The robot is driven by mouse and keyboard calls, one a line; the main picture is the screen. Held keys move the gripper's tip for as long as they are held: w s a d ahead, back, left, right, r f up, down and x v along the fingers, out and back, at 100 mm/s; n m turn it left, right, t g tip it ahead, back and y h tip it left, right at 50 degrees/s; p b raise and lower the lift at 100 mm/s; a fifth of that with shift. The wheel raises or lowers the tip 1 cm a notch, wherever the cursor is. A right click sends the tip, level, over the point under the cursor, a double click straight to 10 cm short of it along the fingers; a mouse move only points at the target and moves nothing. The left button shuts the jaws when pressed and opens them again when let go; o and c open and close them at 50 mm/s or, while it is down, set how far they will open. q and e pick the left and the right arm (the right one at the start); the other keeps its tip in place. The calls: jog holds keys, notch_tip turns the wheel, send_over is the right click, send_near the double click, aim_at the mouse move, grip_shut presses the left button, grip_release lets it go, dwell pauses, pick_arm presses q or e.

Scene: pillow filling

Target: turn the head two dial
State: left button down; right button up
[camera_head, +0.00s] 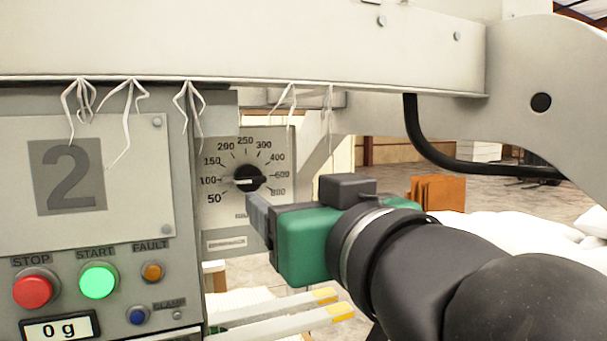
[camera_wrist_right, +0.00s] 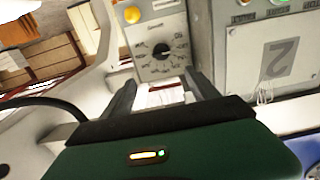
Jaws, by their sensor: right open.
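The head two dial (camera_head: 247,178) is a black round knob with a white pointer on a grey plate, with a printed scale from 50 to 800. Its pointer lies toward the left, near the 100 mark. My right gripper (camera_head: 259,215) is green with dark fingers and is just below and in front of the dial. In the right wrist view, the dial (camera_wrist_right: 161,50) shows beyond the open fingers (camera_wrist_right: 165,88), apart from them and with nothing held between them. My left gripper is not in view.
The number 2 panel (camera_head: 72,178) stands left of the dial, above a red stop button (camera_head: 33,290), a lit green start button (camera_head: 98,280) and a "0 g" display (camera_head: 60,327). A beam (camera_head: 240,40) crosses above. Yellow-tipped bars (camera_head: 290,313) lie below the gripper.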

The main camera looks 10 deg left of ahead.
jog(key=p, duration=0.3)
send_near(252, 179)
jog(key=p+x, duration=0.2)
jog(key=d+p+x, duration=0.1)
jog(key=p+x, duration=0.1)
jog(key=x, duration=0.1)
jog(key=w+p+x, duration=0.1)
jog(key=p+x, duration=0.1)
jog(key=shift+w+d+r, duration=0.1)
jog(key=shift+w+r, duration=0.05)
jog(key=shift+r, duration=0.05)
jog(key=shift+s, duration=0.3)
jog(key=a, duration=0.2)
jog(key=w+a+f, duration=0.1)
jog(key=shift+a, duration=0.3)
jog(key=shift+c, duration=1.3)
jog(key=shift+w, duration=0.15)
jog(key=shift+c, duration=1.2)
jog(key=shift+d+r, duration=0.15)
jog(key=shift+d, duration=0.5)
jog(key=c, duration=0.5)
jog(key=shift+c, duration=1.2)
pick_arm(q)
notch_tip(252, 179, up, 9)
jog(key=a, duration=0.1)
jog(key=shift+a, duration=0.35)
pick_arm(e)
jog(key=shift+a+r, duration=0.1)
jog(key=shift+r, duration=0.05)
jog(key=shift+c, duration=0.6)
